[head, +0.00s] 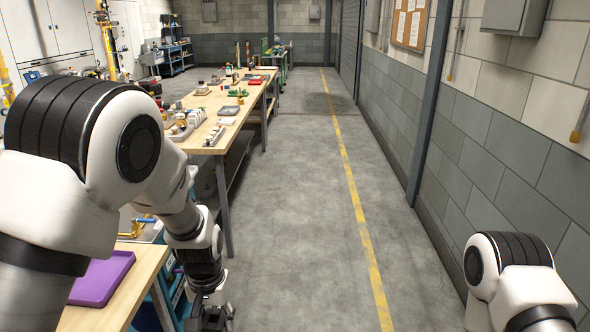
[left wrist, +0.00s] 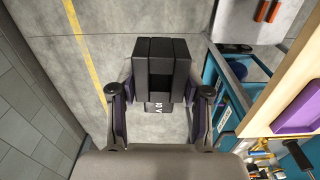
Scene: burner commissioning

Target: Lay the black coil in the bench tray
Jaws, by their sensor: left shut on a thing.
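The black coil (left wrist: 167,62) is a blocky dark piece between the fingers of my left gripper (left wrist: 160,92) in the left wrist view. The gripper is shut on it and holds it over the grey floor, beside the bench. In the head view my left gripper (head: 211,316) is at the bottom edge, partly cut off, and the coil is hard to make out there. A purple tray (head: 101,280) lies on the near wooden bench, left of the gripper. It also shows at the right edge of the left wrist view (left wrist: 298,112). My right gripper is out of view.
The near bench (head: 140,275) has a blue frame below and fittings beside the tray. A longer wooden bench (head: 205,132) with several parts stands further back. The floor aisle (head: 290,220) to the right is clear, up to the grey wall.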

